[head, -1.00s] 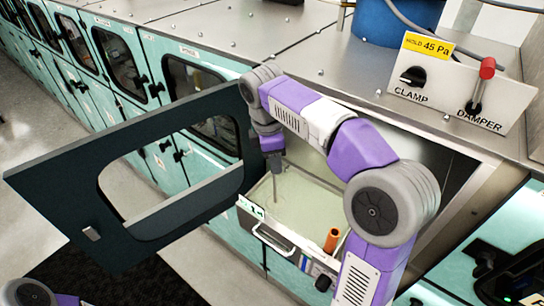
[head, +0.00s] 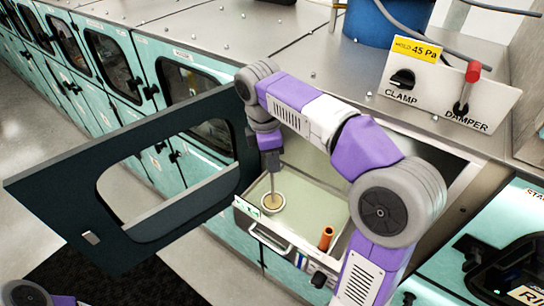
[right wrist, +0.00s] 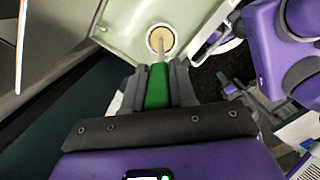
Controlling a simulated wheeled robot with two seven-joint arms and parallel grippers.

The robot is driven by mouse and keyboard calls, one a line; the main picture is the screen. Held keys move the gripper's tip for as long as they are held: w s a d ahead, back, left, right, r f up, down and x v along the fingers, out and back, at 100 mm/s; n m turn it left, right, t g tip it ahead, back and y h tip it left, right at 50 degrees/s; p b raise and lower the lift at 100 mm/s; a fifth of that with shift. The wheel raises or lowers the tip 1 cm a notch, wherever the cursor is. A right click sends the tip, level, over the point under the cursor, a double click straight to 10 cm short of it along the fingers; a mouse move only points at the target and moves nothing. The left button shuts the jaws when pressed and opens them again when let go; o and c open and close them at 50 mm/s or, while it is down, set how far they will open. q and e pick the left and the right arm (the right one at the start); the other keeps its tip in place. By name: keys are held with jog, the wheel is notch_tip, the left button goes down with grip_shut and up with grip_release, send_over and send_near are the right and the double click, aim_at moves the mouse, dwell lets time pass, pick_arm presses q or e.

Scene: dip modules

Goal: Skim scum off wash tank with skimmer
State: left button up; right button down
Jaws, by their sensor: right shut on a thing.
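The wash tank (head: 312,205) is an open bay holding pale green liquid; my right forearm hides part of it. My right gripper (head: 270,160) points down over the tank's left side. In the right wrist view my right gripper (right wrist: 157,88) is shut on the skimmer's green handle (right wrist: 157,82). The skimmer (head: 272,201) hangs upright with its thin shaft down. Its round pale bowl also shows in the right wrist view (right wrist: 160,41), with tan stuff inside. The bowl is at or just above the liquid; I cannot tell which. My left gripper is out of view.
A dark door frame (head: 130,205) with a window opening stands open left of the tank. An orange cylinder (head: 326,238) stands at the tank's front right. A panel (head: 450,92) with clamp and damper levers and a blue drum (head: 388,20) are on the steel top.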

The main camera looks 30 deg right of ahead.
jog(key=shift+r+p, duration=0.9)
jog(key=shift+r, duration=2.25)
